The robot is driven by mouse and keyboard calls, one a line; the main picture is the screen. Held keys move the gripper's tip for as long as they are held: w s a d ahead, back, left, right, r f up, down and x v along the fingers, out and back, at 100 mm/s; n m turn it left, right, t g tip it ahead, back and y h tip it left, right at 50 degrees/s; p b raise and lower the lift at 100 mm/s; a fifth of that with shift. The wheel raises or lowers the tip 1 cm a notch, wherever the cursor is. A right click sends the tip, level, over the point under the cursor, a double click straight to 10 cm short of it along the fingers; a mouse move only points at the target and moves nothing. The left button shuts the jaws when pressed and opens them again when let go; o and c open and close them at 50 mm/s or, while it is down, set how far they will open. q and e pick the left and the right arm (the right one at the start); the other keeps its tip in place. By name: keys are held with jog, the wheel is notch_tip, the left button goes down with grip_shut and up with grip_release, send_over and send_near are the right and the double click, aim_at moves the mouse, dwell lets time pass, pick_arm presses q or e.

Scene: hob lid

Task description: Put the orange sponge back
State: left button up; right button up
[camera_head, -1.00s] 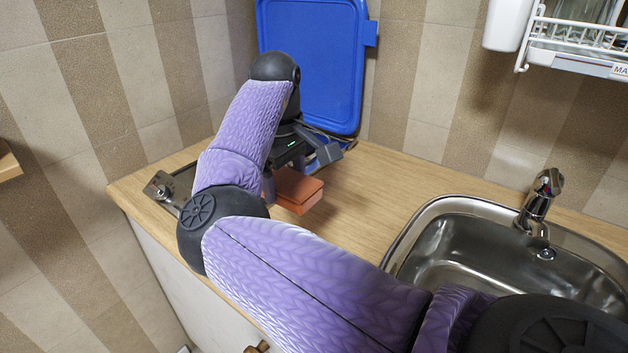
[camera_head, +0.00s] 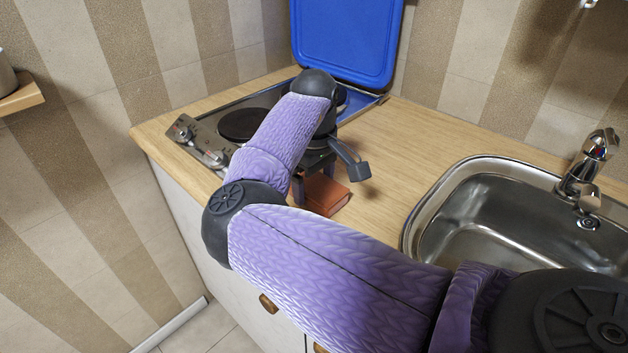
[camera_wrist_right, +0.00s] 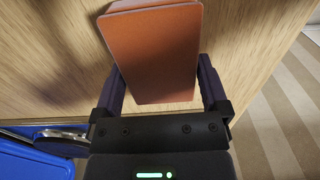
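The orange sponge (camera_head: 325,196) is a flat block at the front of the wooden counter, between the hob and the sink. My right gripper (camera_head: 312,190) points down at it. In the right wrist view, the sponge (camera_wrist_right: 155,52) lies between the two fingers of my right gripper (camera_wrist_right: 161,75), and the fingertips meet its sides, so I see it as shut on the sponge. The sponge is on the counter or just above it; I cannot tell which. My arm hides part of the gripper. My left gripper is not in view.
The hob (camera_head: 205,132) with dark plates and knobs is at the left, partly behind my arm. Its blue lid (camera_head: 348,40) stands raised against the wall. A steel sink (camera_head: 500,220) with a tap (camera_head: 590,168) is at the right. Bare wooden counter (camera_head: 410,140) lies between.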

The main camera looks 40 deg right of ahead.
aim_at(315, 183)
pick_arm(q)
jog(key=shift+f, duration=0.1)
pick_arm(e)
notch_tip(315, 183, up, 7)
jog(key=p, duration=0.3)
jog(key=shift+f, duration=0.1)
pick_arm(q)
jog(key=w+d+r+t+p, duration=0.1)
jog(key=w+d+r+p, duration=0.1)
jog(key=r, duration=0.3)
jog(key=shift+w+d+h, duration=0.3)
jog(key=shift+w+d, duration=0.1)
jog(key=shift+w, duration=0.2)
pick_arm(e)
notch_tip(315, 183, up, 5)
jog(key=shift+r, duration=0.2)
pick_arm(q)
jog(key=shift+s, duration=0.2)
